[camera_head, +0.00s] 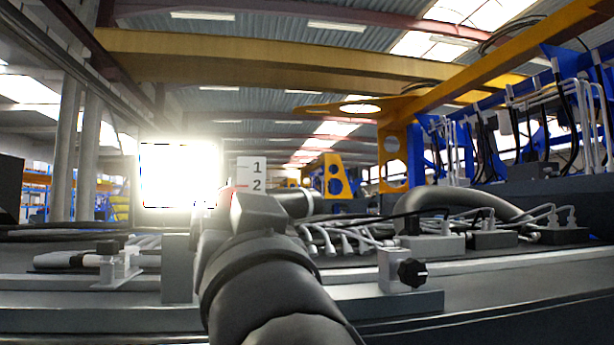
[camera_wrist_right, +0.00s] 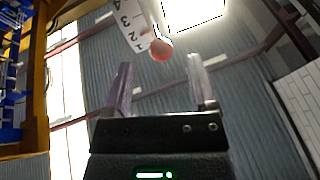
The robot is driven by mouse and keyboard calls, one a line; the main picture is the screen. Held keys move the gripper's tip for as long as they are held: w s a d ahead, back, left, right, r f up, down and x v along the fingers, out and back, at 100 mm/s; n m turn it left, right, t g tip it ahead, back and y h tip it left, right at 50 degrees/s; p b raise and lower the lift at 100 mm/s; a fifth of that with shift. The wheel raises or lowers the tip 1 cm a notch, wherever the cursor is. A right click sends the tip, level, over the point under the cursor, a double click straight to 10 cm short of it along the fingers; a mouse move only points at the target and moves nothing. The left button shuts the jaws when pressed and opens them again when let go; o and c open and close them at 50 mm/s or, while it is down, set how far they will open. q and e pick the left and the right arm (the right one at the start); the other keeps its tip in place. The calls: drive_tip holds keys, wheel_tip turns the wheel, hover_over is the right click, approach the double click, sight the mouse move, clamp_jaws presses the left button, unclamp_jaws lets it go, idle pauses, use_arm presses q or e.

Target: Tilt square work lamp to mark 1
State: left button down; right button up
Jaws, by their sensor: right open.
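The square work lamp (camera_head: 180,175) glows white at the left of the head view; its lit face also shows at the top of the wrist view (camera_wrist_right: 193,8). A white scale plate (camera_head: 252,172) with marks 1 and 2 stands right of it; a thin red line lies near mark 2. In the wrist view the plate (camera_wrist_right: 128,24) shows marks 1 to 4, with a round red knob (camera_wrist_right: 161,49) beside it. My right gripper (camera_wrist_right: 160,62) is open and empty, the knob appearing between and just beyond its fingertips. In the head view my right arm hides its fingers.
Bundled grey cables (camera_head: 350,236) and a thick hose (camera_head: 470,200) lie on the chassis to the right. A clamp with a black knob (camera_head: 411,272) stands at the front right. A small bracket (camera_head: 115,268) stands at the left. The air around the gripper looks clear.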

sight(230, 202)
drive_tip(key=p+x, duration=0.1)
drive_tip(key=x, duration=0.2)
drive_tip(key=shift+r, duration=0.3)
drive_tip(key=shift+w+a+r+p, duration=0.1)
drive_tip(key=shift+w+a+p, duration=0.1)
drive_tip(key=shift+w+p, duration=0.2)
drive_tip(key=shift+w+a, duration=0.1)
drive_tip(key=shift+w, duration=0.1)
use_arm(q)
wheel_tip(230, 202, up, 3)
drive_tip(key=shift+f, duration=0.15)
use_arm(e)
drive_tip(key=shift+c, duration=0.3)
clamp_jaws()
use_arm(q)
drive_tip(key=shift+a, duration=0.1)
